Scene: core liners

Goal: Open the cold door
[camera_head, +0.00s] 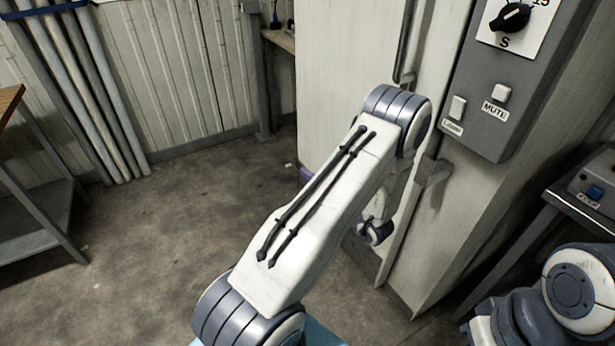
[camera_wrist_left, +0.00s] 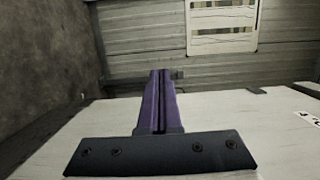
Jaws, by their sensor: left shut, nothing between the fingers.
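The cold door appears to be the tall white panel (camera_head: 345,60) in the middle of the head view, with a dark vertical bar handle (camera_head: 404,45) near its right side. My arm hides its lower part, and I cannot tell whether it stands ajar. My left gripper (camera_head: 304,176) is mostly hidden behind my arm; a bit of purple finger shows at the panel's left edge. In the left wrist view its purple fingers (camera_wrist_left: 160,75) are together and empty. They reach past the edge of a white surface (camera_wrist_left: 270,125); contact cannot be told.
A grey control box (camera_head: 515,75) with a knob and buttons is on the right. A metal bracket (camera_head: 434,172) sits below it. A bench with a blue button (camera_head: 595,192) is at far right. A metal rack (camera_head: 40,210) stands left. The floor between (camera_head: 170,240) is clear.

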